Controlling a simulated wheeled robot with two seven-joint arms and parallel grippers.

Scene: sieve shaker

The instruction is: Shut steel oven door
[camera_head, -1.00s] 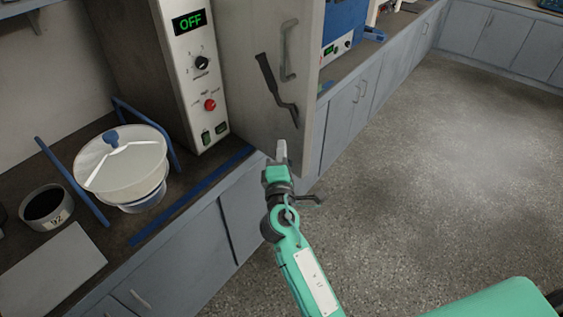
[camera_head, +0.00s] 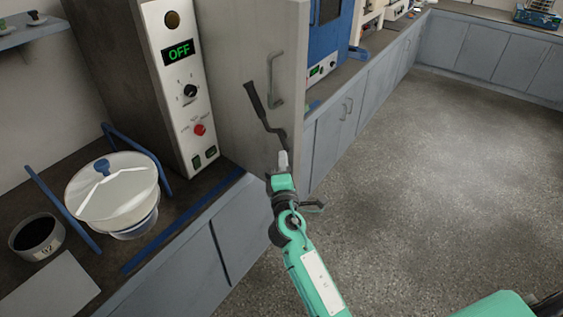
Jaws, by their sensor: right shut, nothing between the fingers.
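The steel oven door (camera_head: 235,65) is a grey panel standing open, swung out from the oven (camera_head: 115,70) over the counter's front edge. It carries a pale bar handle (camera_head: 275,80) and a dark bent lever-like shape (camera_head: 262,112). The oven's white control panel (camera_head: 182,85) shows a green OFF display. My right gripper (camera_head: 283,160) is shut and empty, in front of the door's lower part, just below the dark shape's bottom end. I cannot tell whether its tip touches the door. My left gripper is not in view.
A lidded white sieve bowl (camera_head: 112,190) stands on the counter between blue rails, with a dark-filled cup (camera_head: 37,237) to its left. A blue machine (camera_head: 325,45) stands beyond the door. The speckled floor (camera_head: 420,180) at right is clear.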

